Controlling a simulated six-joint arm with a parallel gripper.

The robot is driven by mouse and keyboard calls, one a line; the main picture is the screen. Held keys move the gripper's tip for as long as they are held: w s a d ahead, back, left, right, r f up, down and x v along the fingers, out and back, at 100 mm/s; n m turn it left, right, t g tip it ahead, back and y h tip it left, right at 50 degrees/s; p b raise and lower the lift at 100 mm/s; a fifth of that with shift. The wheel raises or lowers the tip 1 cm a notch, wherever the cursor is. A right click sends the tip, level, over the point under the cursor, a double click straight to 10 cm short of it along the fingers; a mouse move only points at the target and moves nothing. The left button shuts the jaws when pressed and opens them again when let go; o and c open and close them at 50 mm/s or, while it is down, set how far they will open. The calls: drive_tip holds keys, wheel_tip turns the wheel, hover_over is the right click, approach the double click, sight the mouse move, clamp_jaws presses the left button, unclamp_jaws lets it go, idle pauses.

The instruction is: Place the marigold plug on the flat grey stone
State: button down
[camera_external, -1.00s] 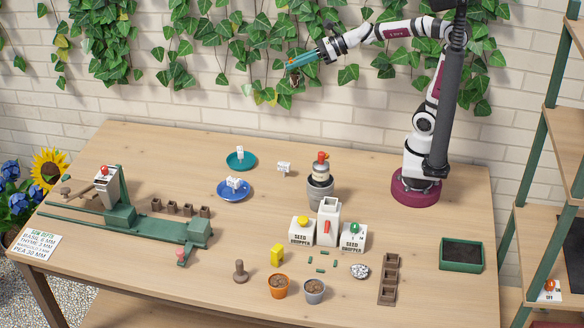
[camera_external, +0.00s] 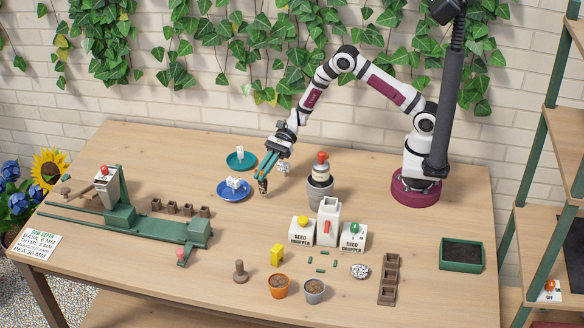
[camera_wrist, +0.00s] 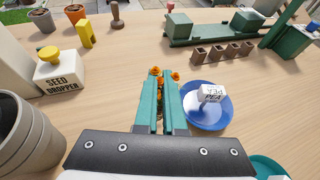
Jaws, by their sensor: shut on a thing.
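My gripper (camera_external: 264,176) has teal fingers pointing down over the table, just right of the blue saucer. It is shut on the marigold plug (camera_external: 263,187), which looks small and brown in the external view. In the wrist view, orange flower heads of the marigold plug (camera_wrist: 175,76) show between and beyond the fingertips of my gripper (camera_wrist: 163,80). The plug is low; I cannot tell whether it touches the table. A pale speckled lump (camera_external: 360,271) lies at the front right. I cannot make out a flat grey stone for certain.
The blue saucer (camera_external: 236,196) with a white PEA marker stands beside my gripper, and a teal saucer (camera_external: 234,164) behind it. A grey pot stack (camera_external: 320,192) and seed droppers (camera_external: 302,233) stand to the right.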

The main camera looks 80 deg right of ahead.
drive_tip(key=shift+f, duration=1.25)
drive_tip(key=c, duration=1)
unclamp_jaws()
drive_tip(key=shift+f, duration=0.15)
